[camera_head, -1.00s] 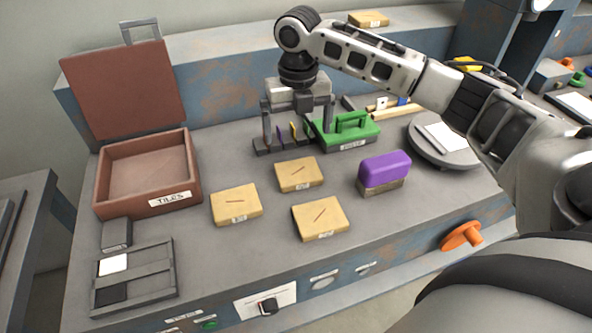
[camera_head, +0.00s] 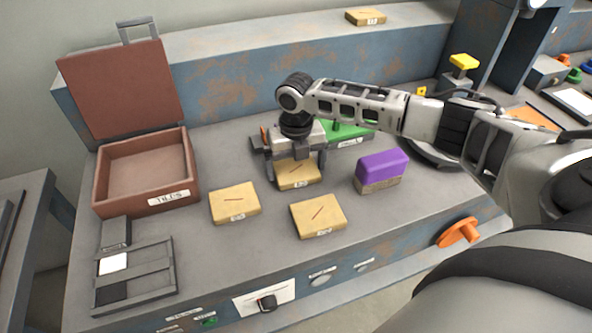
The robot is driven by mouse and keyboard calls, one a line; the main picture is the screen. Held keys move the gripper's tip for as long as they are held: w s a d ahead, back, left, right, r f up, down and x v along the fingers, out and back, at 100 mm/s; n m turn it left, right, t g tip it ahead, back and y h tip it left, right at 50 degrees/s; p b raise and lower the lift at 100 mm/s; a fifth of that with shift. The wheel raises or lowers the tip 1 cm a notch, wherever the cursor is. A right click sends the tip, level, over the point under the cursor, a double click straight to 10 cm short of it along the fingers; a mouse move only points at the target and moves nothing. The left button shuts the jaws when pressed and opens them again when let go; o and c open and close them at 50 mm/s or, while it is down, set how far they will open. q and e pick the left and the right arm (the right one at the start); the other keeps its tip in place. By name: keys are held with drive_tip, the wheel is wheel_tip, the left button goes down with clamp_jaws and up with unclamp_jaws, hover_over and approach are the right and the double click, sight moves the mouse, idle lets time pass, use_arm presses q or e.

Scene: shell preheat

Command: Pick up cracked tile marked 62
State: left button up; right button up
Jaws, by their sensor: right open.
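Three tan tiles with dark crack lines lie on the grey bench: a back tile (camera_head: 298,177), a left tile (camera_head: 234,203) and a front tile (camera_head: 318,216). Another tan tile (camera_head: 366,17) lies on the raised back ledge. Each has a small white label, too small for me to read. My right gripper (camera_head: 297,178) points down over the back tile, its open fingers on the left and right sides of it. The gripper hides the tile's far part. I cannot tell whether the fingers touch it. My left gripper is not in view.
An open brown box (camera_head: 147,194) labelled TILES stands at the left, its lid raised. A purple-topped block (camera_head: 382,170) sits right of the back tile. A green object (camera_head: 345,134) is partly hidden behind my gripper. A slotted grey tray (camera_head: 134,277) lies at front left.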

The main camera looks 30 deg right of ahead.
drive_tip(key=c, duration=0.9)
drive_tip(key=shift+r, duration=0.15)
